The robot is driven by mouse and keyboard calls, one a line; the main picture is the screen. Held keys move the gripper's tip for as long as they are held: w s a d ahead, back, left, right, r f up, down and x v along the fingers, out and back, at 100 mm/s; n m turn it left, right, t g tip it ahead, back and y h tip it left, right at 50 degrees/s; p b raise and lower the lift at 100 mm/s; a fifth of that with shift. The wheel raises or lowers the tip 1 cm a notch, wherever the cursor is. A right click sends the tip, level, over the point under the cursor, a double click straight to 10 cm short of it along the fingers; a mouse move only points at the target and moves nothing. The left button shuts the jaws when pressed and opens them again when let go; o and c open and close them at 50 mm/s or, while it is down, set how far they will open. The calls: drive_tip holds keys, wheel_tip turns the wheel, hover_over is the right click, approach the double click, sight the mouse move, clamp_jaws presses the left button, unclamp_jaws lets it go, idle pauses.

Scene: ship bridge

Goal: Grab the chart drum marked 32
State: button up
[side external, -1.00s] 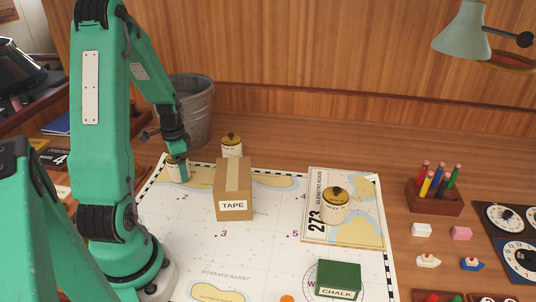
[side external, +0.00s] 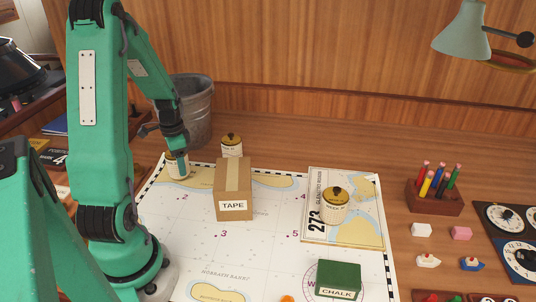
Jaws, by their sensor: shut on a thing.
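My gripper (side external: 178,158) points down at the back left of the chart and is shut on a cream drum (side external: 176,168), which is partly hidden by the jaws. A second cream drum with a dark and yellow lid (side external: 232,146) stands behind the tape box. A third such drum (side external: 335,207) stands on the folded chart 273 at the right. The markings on the drums are too small to read, so I cannot tell which one is 32.
A cardboard TAPE box (side external: 234,189) stands right of my gripper. A grey bucket (side external: 192,108) is behind it. A green CHALK box (side external: 338,279) and a pencil block (side external: 435,196) are farther right. The chart's middle (side external: 255,243) is mostly clear.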

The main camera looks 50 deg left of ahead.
wheel_tip(320, 180, up, 9)
drive_tip(key=shift+f, duration=0.15)
idle(0.4)
drive_tip(key=shift+w+d, duration=0.1)
idle(0.4)
